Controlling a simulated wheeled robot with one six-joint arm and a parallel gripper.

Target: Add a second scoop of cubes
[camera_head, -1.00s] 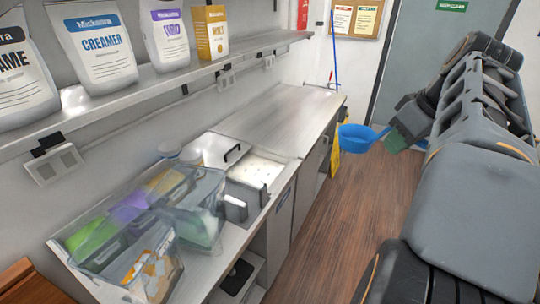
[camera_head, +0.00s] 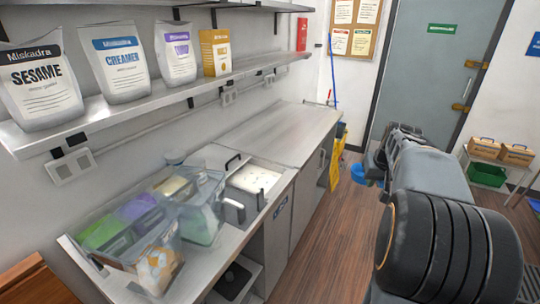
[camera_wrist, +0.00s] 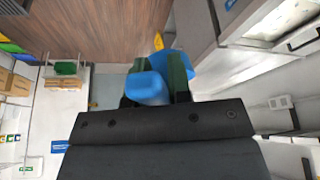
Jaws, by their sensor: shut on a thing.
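My gripper (camera_wrist: 161,80) is shut on a blue scoop (camera_wrist: 147,86), with a green fingertip on each side of its handle in the wrist view. The scoop's round bowl (camera_wrist: 181,58) shows beyond the fingers; its inside cannot be seen. In the head view the scoop (camera_head: 360,174) is held over the floor, right of the counter and partly hidden by my arm. An open bin with whitish contents (camera_head: 254,178) is sunk in the counter; single cubes are too small to tell. The scoop is well apart from it.
A clear case of coloured packets (camera_head: 140,225) stands on the near counter (camera_head: 285,135). The far counter top is bare. Bags line the shelf (camera_head: 150,95) above. A yellow sign (camera_head: 337,165) stands by the counter's end. The wooden floor (camera_head: 322,225) is clear.

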